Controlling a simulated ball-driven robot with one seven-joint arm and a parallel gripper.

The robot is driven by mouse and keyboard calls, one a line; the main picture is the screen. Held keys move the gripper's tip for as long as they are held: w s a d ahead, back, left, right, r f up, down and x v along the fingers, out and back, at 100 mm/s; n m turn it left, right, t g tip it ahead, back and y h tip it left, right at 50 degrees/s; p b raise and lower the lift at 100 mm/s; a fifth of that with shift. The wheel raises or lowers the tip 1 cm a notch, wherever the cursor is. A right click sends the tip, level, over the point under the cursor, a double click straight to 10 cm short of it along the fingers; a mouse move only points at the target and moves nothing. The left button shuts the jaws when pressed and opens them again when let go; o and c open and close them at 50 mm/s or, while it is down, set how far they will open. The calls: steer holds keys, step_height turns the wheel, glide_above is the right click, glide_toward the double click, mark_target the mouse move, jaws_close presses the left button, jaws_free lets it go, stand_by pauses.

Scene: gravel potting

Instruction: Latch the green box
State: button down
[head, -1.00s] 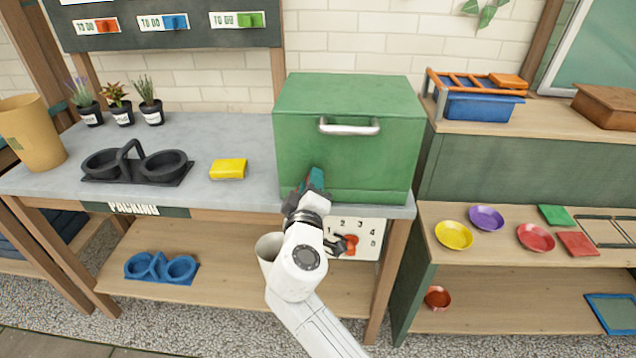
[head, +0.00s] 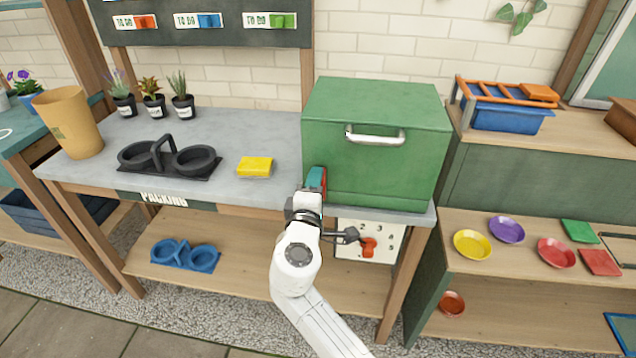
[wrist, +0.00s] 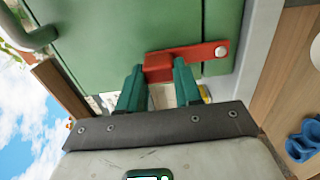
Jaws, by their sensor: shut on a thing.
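The green box (head: 372,168) stands closed on the right end of the grey workbench, with its metal handle (head: 375,136) on the front. My gripper (head: 317,181) is at the lower left of the box front. In the wrist view, my gripper's green fingers (wrist: 160,88) are shut on the block end of a red latch (wrist: 190,56). The latch's other end has a round pale bolt (wrist: 221,51). Its bar crosses a seam in the box front. The latch is mostly hidden behind my gripper in the head view.
A yellow block (head: 255,167) and a black two-ring carrier (head: 170,158) lie left of the box on the bench. A numbered white panel with a red knob (head: 369,246) hangs below the bench edge. Shelves with coloured dishes (head: 473,244) stand at the right.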

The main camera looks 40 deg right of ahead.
steer(key=shift+w+r, duration=0.1)
steer(key=c, duration=0.8)
jaws_free()
steer(key=shift+d, duration=0.1)
steer(key=shift+o, duration=0.2)
steer(key=v, duration=1.1)
steer(key=shift+d, duration=0.1)
